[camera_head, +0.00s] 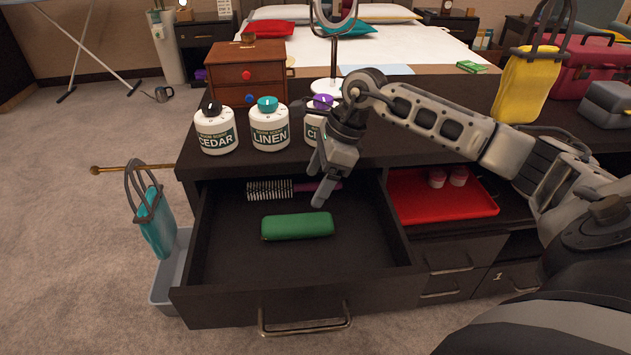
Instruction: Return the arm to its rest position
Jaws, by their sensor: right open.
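My right arm comes in from the right and reaches over the dark cabinet top. My right gripper (324,187) is open and empty above the open drawer (215,245), pointing down near its back right part. A green case (297,226) lies in the middle of the drawer, below and left of the gripper and apart from it. A hairbrush (270,190) with a pink handle lies at the back of the drawer, its handle partly hidden behind the gripper. My left gripper does not show.
White scent jars, cedar (216,130), linen (269,126) and a third partly hidden by my gripper, stand on the cabinet top. A mirror stand (327,86) and a wooden box (247,77) stand behind. A red tray (440,203) lies right of the drawer. A yellow bag (527,88) stands right.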

